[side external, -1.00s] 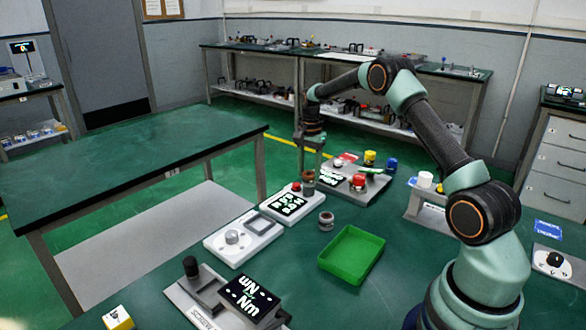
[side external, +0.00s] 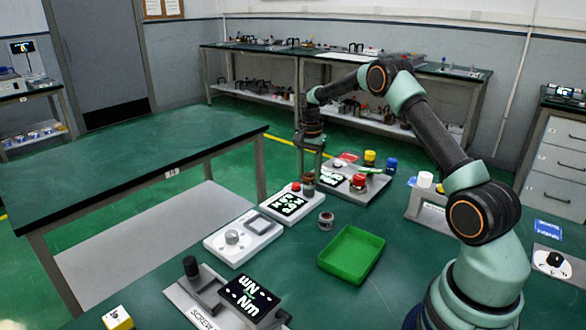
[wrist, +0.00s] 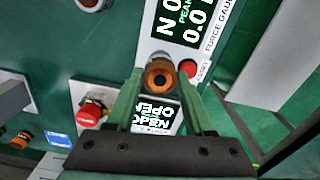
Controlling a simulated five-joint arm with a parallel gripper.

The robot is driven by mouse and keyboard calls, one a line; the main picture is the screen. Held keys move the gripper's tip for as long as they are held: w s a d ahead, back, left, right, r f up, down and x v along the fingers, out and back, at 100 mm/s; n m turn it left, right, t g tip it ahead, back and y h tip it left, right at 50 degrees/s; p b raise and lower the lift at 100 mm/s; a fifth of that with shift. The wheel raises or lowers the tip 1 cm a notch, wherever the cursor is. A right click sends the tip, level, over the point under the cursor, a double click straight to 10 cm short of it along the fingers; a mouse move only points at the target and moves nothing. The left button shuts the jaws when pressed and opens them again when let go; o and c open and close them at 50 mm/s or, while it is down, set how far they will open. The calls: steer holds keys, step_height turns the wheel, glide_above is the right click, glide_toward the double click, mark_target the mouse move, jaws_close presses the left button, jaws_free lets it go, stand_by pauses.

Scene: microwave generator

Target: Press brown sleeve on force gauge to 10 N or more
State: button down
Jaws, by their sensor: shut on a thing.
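My gripper (side external: 309,176) points down with the brown sleeve (side external: 308,179) between its fingers. In the wrist view the sleeve (wrist: 160,73) is an orange-brown ring with a dark centre, pinched between the green fingers. The white force gauge (side external: 289,204) lies below, with a dark display and a red reset button (wrist: 187,68). The display (wrist: 187,22) shows "N", "PEAK" and a figure that looks like 0.0, partly cut off. The gauge's grey round pad (wrist: 158,57) shows just behind the sleeve. I cannot tell whether the sleeve touches it.
A device with a red knob (side external: 357,181) and an "OPEN" display (wrist: 155,114) stands close beyond the gripper. A grey-and-brown ring (side external: 326,221) stands on the green bench, near a green tray (side external: 351,256). A white dial unit (side external: 243,237) sits left of the gauge.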

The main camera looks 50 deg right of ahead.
steer(key=shift+f, duration=0.55)
stand_by(1.6)
steer(key=shift+r, duration=3.6)
steer(key=shift+a, duration=0.1)
steer(key=s+a+r+n, duration=0.3)
steer(key=s+a+n, duration=0.1)
steer(key=a, duration=0.3)
steer(key=s+a+r+n, duration=0.3)
steer(key=a+n, duration=0.3)
steer(key=a, duration=0.2)
steer(key=s+a+r+n, duration=0.3)
steer(key=s+a+n, duration=0.2)
steer(key=a, duration=0.3)
steer(key=shift+s+r+n, duration=0.15)
steer(key=shift+r+n, duration=0.05)
steer(key=shift+n, duration=0.4)
